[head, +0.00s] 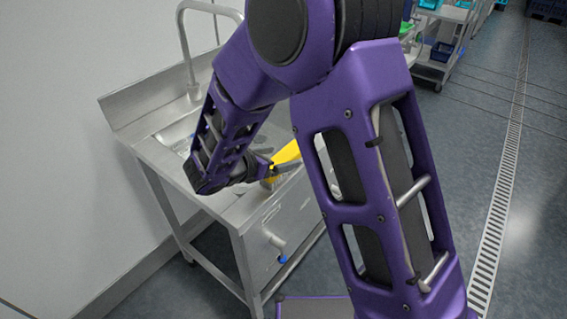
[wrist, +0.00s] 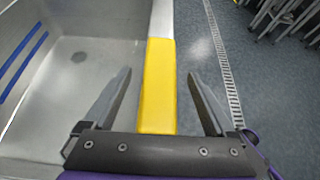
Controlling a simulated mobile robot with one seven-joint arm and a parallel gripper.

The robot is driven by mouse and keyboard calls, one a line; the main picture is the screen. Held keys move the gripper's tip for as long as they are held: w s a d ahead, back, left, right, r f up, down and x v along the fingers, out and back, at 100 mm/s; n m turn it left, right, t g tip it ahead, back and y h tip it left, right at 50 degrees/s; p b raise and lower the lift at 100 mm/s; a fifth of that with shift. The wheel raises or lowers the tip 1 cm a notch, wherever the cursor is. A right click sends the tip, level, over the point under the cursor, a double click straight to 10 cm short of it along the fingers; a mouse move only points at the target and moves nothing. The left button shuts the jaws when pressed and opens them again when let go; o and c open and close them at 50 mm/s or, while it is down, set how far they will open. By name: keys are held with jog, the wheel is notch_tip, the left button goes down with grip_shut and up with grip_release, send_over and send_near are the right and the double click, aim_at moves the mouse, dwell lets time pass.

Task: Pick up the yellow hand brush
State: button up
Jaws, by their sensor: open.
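The yellow hand brush (head: 286,154) lies at the right rim of a steel sink (head: 180,130) in the head view, partly hidden behind my arm. In the wrist view its yellow handle (wrist: 157,88) runs lengthwise between my gripper's fingers, along the sink's rim. My gripper (wrist: 160,85) is open, with one finger on each side of the handle and a gap on both sides. In the head view the gripper (head: 268,168) is beside the brush. I cannot tell how far above the rim the fingers are.
A curved tap (head: 186,45) rises at the back of the sink. A white wall is at the left. Open floor with a drain grate (head: 497,220) is at the right.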

aim_at(291, 152)
jog(key=shift+x, duration=1.15)
grip_shut()
